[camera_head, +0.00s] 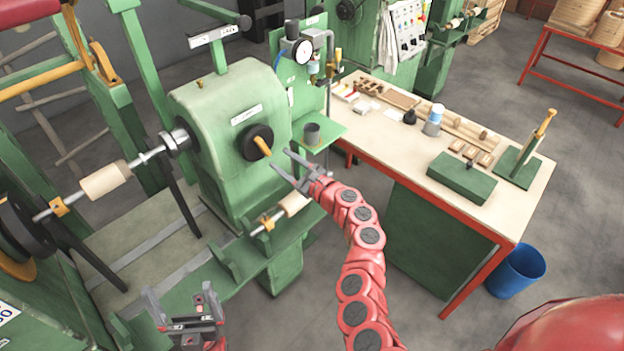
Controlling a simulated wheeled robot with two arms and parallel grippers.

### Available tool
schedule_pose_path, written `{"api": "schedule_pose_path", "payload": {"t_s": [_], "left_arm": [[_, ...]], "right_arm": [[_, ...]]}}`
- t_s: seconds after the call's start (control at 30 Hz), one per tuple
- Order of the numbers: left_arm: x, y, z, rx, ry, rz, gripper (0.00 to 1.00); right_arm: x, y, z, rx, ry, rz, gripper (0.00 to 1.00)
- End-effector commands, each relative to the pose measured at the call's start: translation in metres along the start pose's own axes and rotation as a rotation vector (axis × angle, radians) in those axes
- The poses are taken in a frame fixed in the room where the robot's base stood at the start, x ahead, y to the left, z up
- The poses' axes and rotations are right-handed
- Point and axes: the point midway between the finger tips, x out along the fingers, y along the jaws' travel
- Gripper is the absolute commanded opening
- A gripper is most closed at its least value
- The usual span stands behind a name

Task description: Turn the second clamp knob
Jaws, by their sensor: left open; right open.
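A black round hub with an orange-yellow handle (261,145) sits on the side of the green machine housing (226,115). My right gripper (281,161) is open, its fingertips just below and right of this handle. I see no clear contact. Small yellow clamp pieces sit on the shafts: one on the left shaft (60,207), one on the lower shaft (267,222). I cannot tell which part is the second clamp knob. My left gripper (182,293) is open and empty at the bottom, over the machine's lower frame.
A workbench (375,125) with a green box (468,177), a green stand and wooden pieces is at right. A small green shelf (330,132) holds a grey cup (312,133) near my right gripper. A blue bin (516,270) stands on the floor at right.

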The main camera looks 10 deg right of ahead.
Motion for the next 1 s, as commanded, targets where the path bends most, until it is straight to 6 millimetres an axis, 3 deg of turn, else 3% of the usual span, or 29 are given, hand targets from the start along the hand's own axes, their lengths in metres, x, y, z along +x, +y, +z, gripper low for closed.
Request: {"api": "schedule_pose_path", "payload": {"t_s": [0.6,0.8,1.0], "left_arm": [[-0.019,0.001,0.003,0.0,0.0,0.0,1.0],[-0.022,0.001,0.004,0.0,0.0,0.0,1.0],[-0.022,0.001,0.004,0.0,0.0,0.0,1.0]], "right_arm": [[-0.089,0.001,-0.004,0.001,0.005,-0.001,0.53],[-0.103,0.001,-0.004,0.002,0.006,0.0,0.53],[-0.105,0.001,-0.003,0.003,0.006,0.002,0.53]]}}
